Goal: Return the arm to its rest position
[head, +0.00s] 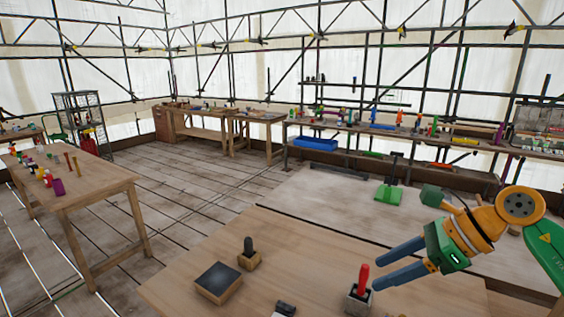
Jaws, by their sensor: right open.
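My right gripper (396,263) comes in from the right edge of the head view, above the near wooden table (330,262). Its two blue fingers are apart, with nothing between them. Below and left of the fingers, a red-handled tool (363,280) stands upright in a small grey holder (357,299) on the table. The fingers appear apart from it. My left gripper is not in view.
A dark square block with a wooden base (218,281) and a dark knob on a wooden block (248,252) are on the near table. A dark object (284,309) is cut by the bottom edge. A second table (105,203) with bottles is at left. Open plank floor (190,190) lies between.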

